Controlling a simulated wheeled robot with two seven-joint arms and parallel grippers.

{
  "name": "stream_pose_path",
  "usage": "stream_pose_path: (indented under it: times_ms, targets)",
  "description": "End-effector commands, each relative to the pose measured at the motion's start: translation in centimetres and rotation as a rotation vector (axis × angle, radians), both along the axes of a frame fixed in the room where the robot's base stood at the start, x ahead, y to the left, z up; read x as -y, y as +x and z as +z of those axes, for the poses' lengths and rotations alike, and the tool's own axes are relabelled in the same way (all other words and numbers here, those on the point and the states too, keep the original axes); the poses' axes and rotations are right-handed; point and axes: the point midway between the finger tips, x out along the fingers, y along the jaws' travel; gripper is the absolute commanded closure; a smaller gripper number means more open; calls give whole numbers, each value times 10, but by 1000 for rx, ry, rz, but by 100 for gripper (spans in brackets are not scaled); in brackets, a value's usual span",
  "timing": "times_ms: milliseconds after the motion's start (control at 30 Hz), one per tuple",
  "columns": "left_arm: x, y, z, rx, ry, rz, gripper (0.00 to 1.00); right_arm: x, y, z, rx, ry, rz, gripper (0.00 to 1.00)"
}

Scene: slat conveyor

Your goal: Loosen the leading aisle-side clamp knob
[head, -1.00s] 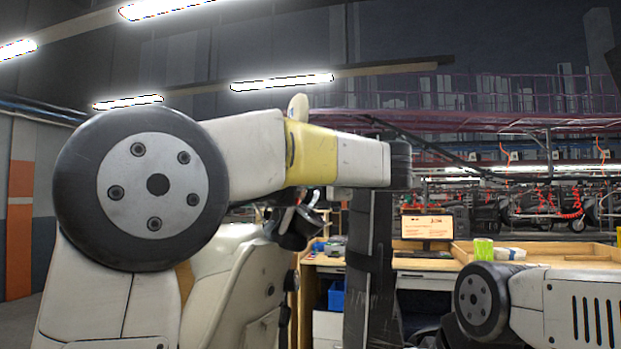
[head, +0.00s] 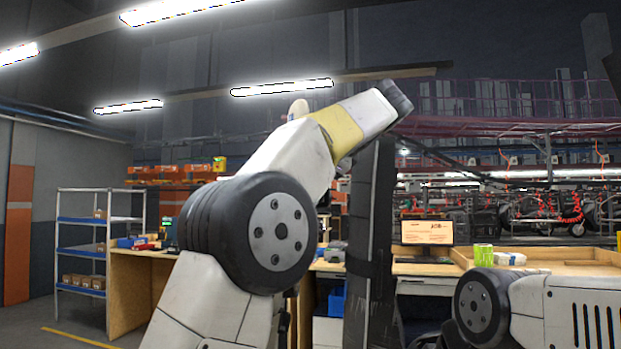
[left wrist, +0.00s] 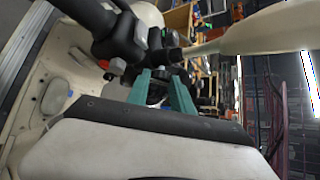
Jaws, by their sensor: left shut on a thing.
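In the left wrist view, my left gripper (left wrist: 161,76) shows two teal fingers closed around a small dark part (left wrist: 157,92), which I take to be the clamp knob. Its far side and its mount are hidden by the fingers and the dark parts beyond. Close by is a dark handlebar-like assembly (left wrist: 125,42) with a small red button. In the head view my left arm crosses the middle and its gripper is out of sight. My right arm shows at the lower right, with its gripper out of view.
A cream body panel (left wrist: 55,95) fills the left of the wrist view, close to the gripper. In the head view, a shelf rack (head: 82,222) stands at the left. A workbench with a monitor (head: 427,232) stands behind my arms.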

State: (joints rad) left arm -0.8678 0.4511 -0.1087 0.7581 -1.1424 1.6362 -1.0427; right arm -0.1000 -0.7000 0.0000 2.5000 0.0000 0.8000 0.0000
Motion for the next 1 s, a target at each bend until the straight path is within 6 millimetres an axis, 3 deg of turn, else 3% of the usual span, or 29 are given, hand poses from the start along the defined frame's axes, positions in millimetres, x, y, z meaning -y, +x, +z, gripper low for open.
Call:
stream_pose_path:
  times_ms: [600,633,733,1000]
  targets:
    - [0,0,-1,-36,11,1,100,0,0,0,0,0,0,46]
    - [0,0,-1,-36,11,1,69,0,0,0,0,0,0,46]
    - [0,0,0,-35,11,1,51,0,0,0,0,0,0,46]
    - [0,0,0,-34,11,1,51,0,0,0,0,0,0,46]
